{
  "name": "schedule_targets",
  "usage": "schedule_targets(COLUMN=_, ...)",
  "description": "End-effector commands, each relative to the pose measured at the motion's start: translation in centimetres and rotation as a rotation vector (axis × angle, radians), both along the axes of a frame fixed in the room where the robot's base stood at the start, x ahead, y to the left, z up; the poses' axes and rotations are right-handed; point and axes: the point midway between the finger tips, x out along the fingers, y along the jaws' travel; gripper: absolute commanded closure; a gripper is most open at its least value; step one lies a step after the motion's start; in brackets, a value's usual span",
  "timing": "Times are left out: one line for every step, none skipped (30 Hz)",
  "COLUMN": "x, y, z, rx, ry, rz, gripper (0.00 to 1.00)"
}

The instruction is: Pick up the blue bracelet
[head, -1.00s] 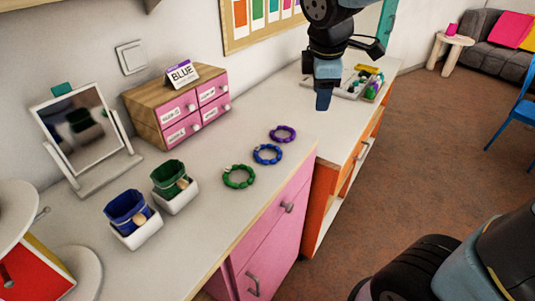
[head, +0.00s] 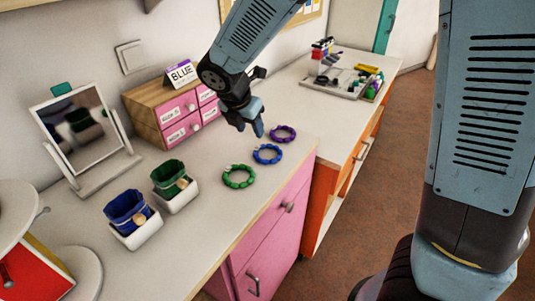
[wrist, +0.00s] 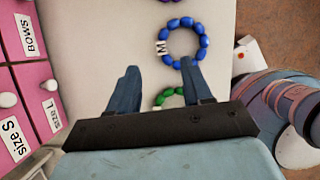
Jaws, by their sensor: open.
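The blue bracelet (head: 267,154) lies flat on the white countertop, between the green bracelet (head: 238,177) and the purple bracelet (head: 283,134). In the wrist view the blue bracelet (wrist: 182,42) shows a white bead with the letter M and lies beyond my fingertips. My gripper (head: 251,127) hangs above the counter, just behind and left of the bracelets. In the wrist view my gripper (wrist: 160,72) has its two fingers apart with nothing between them.
A pink drawer box (head: 170,112) with a BLUE sign (head: 182,73) stands behind my gripper. A mirror (head: 78,132) and two white holders with a blue bag (head: 127,212) and a green bag (head: 170,180) are at left. A tray (head: 345,85) lies on the far counter.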

Motion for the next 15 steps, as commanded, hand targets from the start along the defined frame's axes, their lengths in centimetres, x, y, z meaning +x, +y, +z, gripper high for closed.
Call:
schedule_targets(x=0.2, y=-0.2, z=-0.9, rx=-0.004, ry=0.002, rz=-0.001, gripper=0.51)
schedule_targets(x=0.4, y=-0.2, z=-1.3, rx=-0.003, ry=0.001, rz=0.0, gripper=0.51)
schedule_targets(x=0.6, y=-0.3, z=-1.8, rx=-0.004, ry=0.002, rz=-0.001, gripper=0.51)
schedule_targets(x=0.7, y=-0.4, z=-2.1, rx=-0.003, ry=0.001, rz=-0.001, gripper=0.51)
schedule_targets(x=0.8, y=-0.5, z=-2.4, rx=-0.002, ry=0.001, rz=-0.002, gripper=0.51)
schedule_targets(x=1.0, y=-0.6, z=-2.7, rx=-0.002, ry=0.001, rz=-0.002, gripper=0.51)
schedule_targets(x=1.0, y=-0.6, z=-2.9, rx=-0.002, ry=0.001, rz=-0.002, gripper=0.51)
schedule_targets(x=1.1, y=-0.6, z=-3.0, rx=-0.001, ry=0.001, rz=-0.002, gripper=0.51)
schedule_targets(x=1.1, y=-0.6, z=-3.1, rx=0.0, ry=0.0, rz=-0.002, gripper=0.51)
schedule_targets(x=1.2, y=-0.6, z=-3.2, rx=0.0, ry=0.0, rz=-0.002, gripper=0.51)
schedule_targets(x=1.2, y=-0.6, z=-3.3, rx=0.0, ry=0.0, rz=-0.002, gripper=0.51)
schedule_targets(x=1.2, y=-0.7, z=-3.6, rx=0.0, ry=0.0, rz=-0.002, gripper=0.51)
schedule_targets(x=1.3, y=-0.7, z=-3.8, rx=-0.001, ry=0.0, rz=-0.003, gripper=0.51)
schedule_targets(x=1.3, y=-0.8, z=-4.2, rx=-0.002, ry=0.001, rz=-0.003, gripper=0.51)
schedule_targets(x=1.3, y=-0.8, z=-4.7, rx=-0.003, ry=0.001, rz=-0.001, gripper=0.51)
